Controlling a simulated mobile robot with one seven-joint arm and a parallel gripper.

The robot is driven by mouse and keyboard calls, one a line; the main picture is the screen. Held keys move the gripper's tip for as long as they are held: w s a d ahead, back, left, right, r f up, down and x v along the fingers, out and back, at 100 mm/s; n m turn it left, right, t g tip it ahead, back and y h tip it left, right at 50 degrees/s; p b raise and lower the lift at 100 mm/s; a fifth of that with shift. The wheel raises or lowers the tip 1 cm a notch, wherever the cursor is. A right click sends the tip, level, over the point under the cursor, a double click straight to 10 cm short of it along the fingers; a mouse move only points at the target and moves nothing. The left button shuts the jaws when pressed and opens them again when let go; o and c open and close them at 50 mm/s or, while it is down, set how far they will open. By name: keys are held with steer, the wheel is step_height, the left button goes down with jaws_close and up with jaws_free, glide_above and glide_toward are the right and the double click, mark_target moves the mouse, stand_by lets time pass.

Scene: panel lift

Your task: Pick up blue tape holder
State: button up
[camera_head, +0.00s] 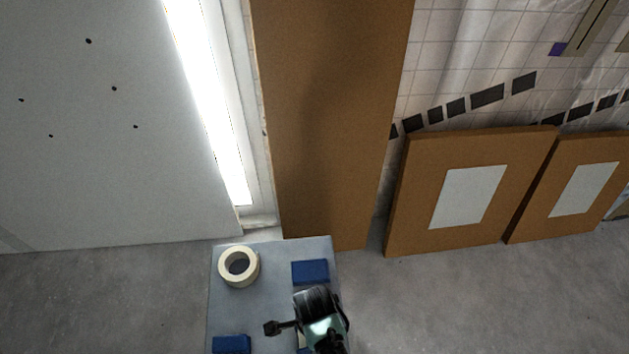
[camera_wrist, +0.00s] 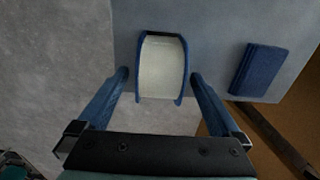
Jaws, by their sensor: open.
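The blue tape holder (camera_wrist: 161,68) has blue sides with a pale cream roll between them. In the wrist view it sits at the table edge. My gripper (camera_wrist: 159,77) is open, with one blue finger on each side of the holder. The fingertips are level with its sides; a small gap seems to show at each, but contact is hard to judge. In the head view my arm's end covers most of the holder, and my fingertips are hidden there.
The grey table (camera_head: 273,252) also bears a cream tape roll (camera_head: 239,267), a dark blue block (camera_head: 310,271) and another blue object (camera_head: 231,344) near the front. A tall brown panel (camera_head: 330,120) stands behind the table. Two brown boards (camera_head: 415,215) lean at right.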

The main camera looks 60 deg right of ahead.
jaws_close()
stand_by(0.5)
steer(key=shift+r, duration=0.15)
step_height(320, 180, up, 10)
steer(key=shift+f+p, duration=0.1)
steer(key=shift+p, duration=0.6)
